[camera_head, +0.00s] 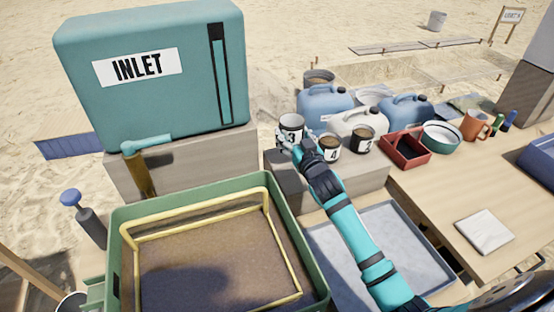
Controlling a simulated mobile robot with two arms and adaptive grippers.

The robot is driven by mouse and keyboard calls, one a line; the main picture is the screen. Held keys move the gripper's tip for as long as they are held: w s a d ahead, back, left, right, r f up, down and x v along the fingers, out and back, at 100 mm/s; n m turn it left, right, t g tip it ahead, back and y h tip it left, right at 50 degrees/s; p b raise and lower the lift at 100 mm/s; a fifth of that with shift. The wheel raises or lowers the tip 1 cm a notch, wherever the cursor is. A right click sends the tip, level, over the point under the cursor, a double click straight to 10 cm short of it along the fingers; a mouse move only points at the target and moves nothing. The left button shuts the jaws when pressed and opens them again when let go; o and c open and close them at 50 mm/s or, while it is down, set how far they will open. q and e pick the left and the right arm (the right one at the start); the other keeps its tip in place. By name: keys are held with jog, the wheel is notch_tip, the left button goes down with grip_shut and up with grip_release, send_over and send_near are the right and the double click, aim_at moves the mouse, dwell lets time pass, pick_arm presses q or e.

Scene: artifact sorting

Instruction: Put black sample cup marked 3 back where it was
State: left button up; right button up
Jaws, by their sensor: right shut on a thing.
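The black sample cup marked 3 (291,125) is at the left end of the row of cups, at the left part of the stone ledge (290,184). My right gripper (288,141) is shut on this cup, and the teal arm reaches to it from the lower right. The fingers cover part of the cup's lower side. I cannot tell whether its base touches the ledge. The cup marked 4 (329,149) stands just right of the gripper, and another dark cup (362,140) stands farther right. My left gripper does not show.
Blue jugs (325,104) and a white jug (357,124) stand close behind the cups. A red tray (405,150) and a teal bowl (441,137) are to the right. The teal INLET tank (185,105) rises at left. A green bin (122,215) and a grey tray (397,219) lie in front.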

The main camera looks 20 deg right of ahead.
aim_at(293, 169)
notch_tip(293, 169, down, 3)
jog(key=shift+s+d+r, duration=0.1)
jog(key=shift+s, duration=0.05)
jog(key=f, duration=0.3)
jog(key=shift+s+b, duration=0.2)
jog(key=shift+b, duration=0.15)
notch_tip(293, 169, down, 2)
jog(key=shift+f, duration=0.85)
jog(key=shift+w, duration=0.1)
jog(key=shift+f+b, duration=0.15)
jog(key=shift+b, duration=0.25)
jog(key=o, duration=1.4)
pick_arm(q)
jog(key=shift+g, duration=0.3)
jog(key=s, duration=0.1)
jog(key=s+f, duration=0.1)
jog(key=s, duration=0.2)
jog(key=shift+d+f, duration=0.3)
pick_arm(e)
jog(key=shift+o, duration=0.2)
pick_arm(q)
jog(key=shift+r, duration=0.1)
pick_arm(e)
jog(key=shift+r, duration=0.2)
